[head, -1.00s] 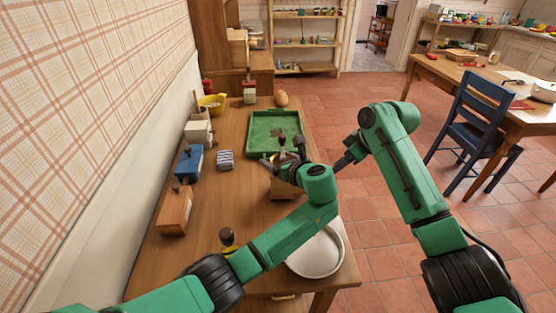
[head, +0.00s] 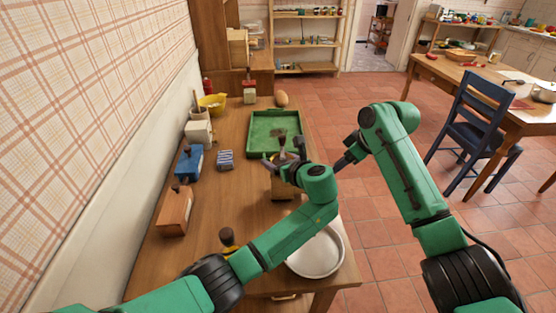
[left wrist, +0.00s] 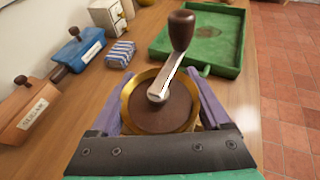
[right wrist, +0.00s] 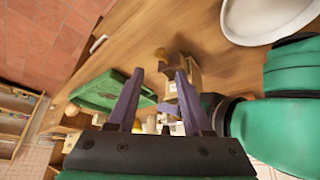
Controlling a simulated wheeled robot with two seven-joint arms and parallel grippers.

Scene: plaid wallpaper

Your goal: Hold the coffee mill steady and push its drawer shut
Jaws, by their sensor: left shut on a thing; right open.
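The coffee mill (head: 282,188) stands on the wooden table in front of the green tray, with a light wooden body. In the left wrist view its brown dome (left wrist: 155,112), brass rim and crank with dark knob show from above. My left gripper (head: 284,162) is shut on the mill's upper part, one finger on each side. My right gripper (head: 345,160) is open and empty, in the air right of the mill beyond the table edge. In the right wrist view the mill (right wrist: 194,76) shows beyond its fingertips (right wrist: 160,75). I cannot tell clearly how far the drawer sticks out.
The green tray (head: 252,150) lies behind the mill. A white plate (head: 314,262) lies at the front right.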

